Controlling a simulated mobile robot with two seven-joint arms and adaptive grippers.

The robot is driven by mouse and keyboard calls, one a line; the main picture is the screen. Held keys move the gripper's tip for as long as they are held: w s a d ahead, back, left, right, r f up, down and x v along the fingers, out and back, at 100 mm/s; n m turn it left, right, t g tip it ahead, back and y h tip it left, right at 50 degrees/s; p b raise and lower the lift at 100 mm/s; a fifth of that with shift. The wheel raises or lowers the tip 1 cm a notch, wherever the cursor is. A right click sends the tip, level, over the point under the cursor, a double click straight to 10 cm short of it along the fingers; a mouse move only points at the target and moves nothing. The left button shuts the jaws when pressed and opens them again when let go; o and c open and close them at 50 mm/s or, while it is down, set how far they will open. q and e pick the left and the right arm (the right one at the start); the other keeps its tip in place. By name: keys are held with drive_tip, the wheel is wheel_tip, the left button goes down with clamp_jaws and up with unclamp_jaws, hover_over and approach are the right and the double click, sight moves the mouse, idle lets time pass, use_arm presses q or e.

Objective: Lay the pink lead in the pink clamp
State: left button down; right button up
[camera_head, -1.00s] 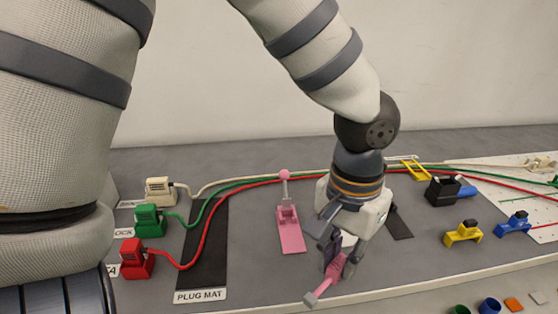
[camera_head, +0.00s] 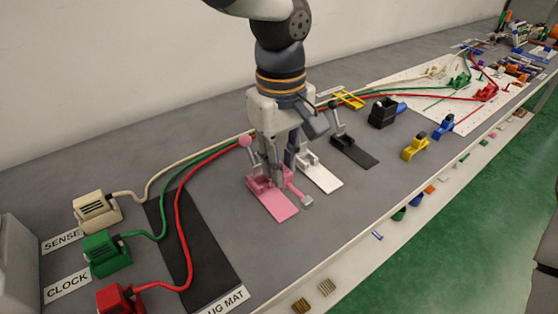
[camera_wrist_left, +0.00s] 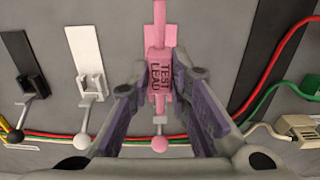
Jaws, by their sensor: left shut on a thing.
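My left gripper (camera_head: 276,183) points down over the pink clamp (camera_head: 275,203) and is shut on the pink lead (camera_head: 295,190). In the left wrist view, the lead's block (camera_wrist_left: 160,78), printed TEST LEAD, sits between the two fingertips, in line with the clamp. The lead's grey end sticks out to the right of the clamp in the head view. The clamp's lever, with its pink ball (camera_head: 245,141), stands up behind the gripper; the ball also shows in the left wrist view (camera_wrist_left: 160,144). The fingers partly hide the clamp's seat, so I cannot tell whether the lead touches it.
A white clamp (camera_head: 322,179) and a black clamp (camera_head: 355,152) stand just right. Red, green and cream cables run behind, from the red (camera_head: 118,299), green (camera_head: 106,254) and cream (camera_head: 96,211) plugs. The bench front by the pink clamp is clear.

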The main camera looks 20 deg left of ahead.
use_arm(q)
drive_tip(key=shift+d, duration=0.1)
drive_tip(key=shift+f, duration=1.5)
drive_tip(key=shift+f, duration=0.1)
drive_tip(key=shift+f, duration=0.65)
drive_tip(key=shift+f, duration=0.1)
drive_tip(key=shift+f, duration=0.65)
drive_tip(key=shift+f, duration=0.1)
drive_tip(key=shift+f, duration=0.5)
